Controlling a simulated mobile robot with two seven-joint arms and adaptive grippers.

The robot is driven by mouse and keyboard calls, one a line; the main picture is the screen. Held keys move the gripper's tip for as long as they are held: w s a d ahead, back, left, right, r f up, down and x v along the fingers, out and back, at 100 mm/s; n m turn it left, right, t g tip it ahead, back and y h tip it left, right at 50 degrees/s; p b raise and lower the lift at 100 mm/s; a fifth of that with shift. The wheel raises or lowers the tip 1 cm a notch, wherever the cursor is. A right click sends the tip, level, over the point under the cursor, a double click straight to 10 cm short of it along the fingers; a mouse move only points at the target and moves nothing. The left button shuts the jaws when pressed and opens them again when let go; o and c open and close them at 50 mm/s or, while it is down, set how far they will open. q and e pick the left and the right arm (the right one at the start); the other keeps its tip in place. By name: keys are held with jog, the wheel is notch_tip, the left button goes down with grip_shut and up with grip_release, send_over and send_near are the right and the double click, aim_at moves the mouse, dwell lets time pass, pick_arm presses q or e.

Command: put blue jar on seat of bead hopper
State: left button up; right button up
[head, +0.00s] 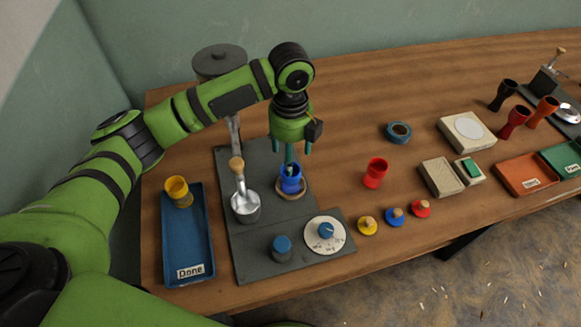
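The blue jar (291,184) stands upright at the wooden ring seat (304,191) on the dark grey base of the bead hopper (262,159). Whether it rests fully on the ring or sits slightly above it, I cannot tell. My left gripper (290,150) points down right over the jar, its teal fingers at or in the jar's mouth. Whether the fingers still grip the rim is unclear at this size. My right gripper is not in view.
The blue tray (187,245) holds a yellow jar (178,191). A red jar (375,173) stands right, on the open wooden table.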

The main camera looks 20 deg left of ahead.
pick_arm(q)
jog(key=shift+r, duration=2.15)
dwell(0.5)
